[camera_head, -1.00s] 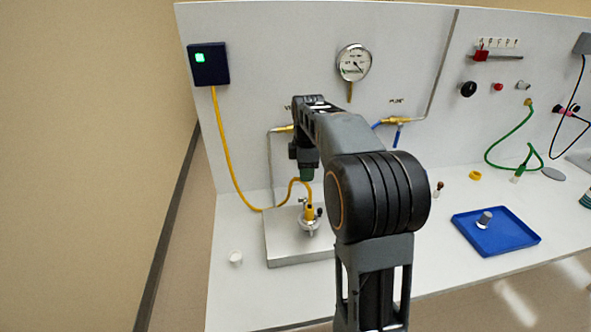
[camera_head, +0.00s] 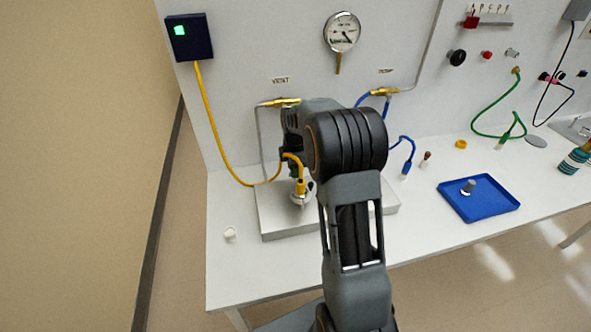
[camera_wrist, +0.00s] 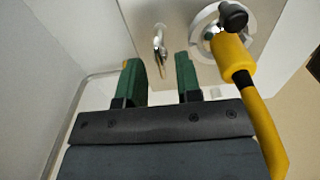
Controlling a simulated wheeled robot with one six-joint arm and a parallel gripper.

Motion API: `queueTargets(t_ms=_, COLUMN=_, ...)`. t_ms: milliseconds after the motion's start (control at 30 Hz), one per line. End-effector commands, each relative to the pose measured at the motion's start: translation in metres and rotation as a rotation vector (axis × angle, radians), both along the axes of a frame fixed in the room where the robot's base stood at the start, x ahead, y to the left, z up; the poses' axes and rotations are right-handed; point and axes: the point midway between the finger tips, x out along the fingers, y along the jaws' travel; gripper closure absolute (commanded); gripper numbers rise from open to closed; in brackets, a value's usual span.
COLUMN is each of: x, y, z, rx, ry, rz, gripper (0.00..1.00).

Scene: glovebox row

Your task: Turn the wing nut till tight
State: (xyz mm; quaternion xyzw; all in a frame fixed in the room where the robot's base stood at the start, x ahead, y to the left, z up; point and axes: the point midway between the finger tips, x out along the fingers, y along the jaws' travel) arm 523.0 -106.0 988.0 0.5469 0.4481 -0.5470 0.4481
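In the wrist view my gripper (camera_wrist: 159,68) is open, with a gap between its two green fingers. A small shiny metal piece (camera_wrist: 160,42), which looks like the wing nut, lies beyond the fingertips, in line with the gap and apart from them. To its right is a round metal flange (camera_wrist: 203,22) with a yellow plug and cable (camera_wrist: 231,55) and a black knob (camera_wrist: 233,16). In the head view the yellow plug (camera_head: 300,187) stands on the metal base plate (camera_head: 278,228); my arm hides the gripper's fingers and the wing nut there.
The yellow cable (camera_head: 210,115) runs to a dark box (camera_head: 188,38) with a green light. A white cap (camera_head: 230,233) stands left of the plate. A blue tray (camera_head: 478,209) with a grey knob is at right. Brass valves (camera_head: 281,102) and a gauge (camera_head: 341,32) are on the panel.

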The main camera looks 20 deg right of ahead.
Motion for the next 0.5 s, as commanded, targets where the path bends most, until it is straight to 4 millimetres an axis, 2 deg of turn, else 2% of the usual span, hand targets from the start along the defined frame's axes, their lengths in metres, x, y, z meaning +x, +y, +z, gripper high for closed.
queueTargets(t_ms=200, x=-0.0006, y=-0.0010, z=-0.0097, rx=0.000, ry=0.001, rz=-0.002, gripper=0.68)
queueTargets(t_ms=467, x=-0.0005, y=-0.0009, z=-0.0102, rx=0.000, ry=0.000, rz=-0.002, gripper=0.68)
queueTargets(t_ms=500, x=-0.0005, y=-0.0009, z=-0.0102, rx=0.000, ry=0.000, rz=-0.002, gripper=0.71)
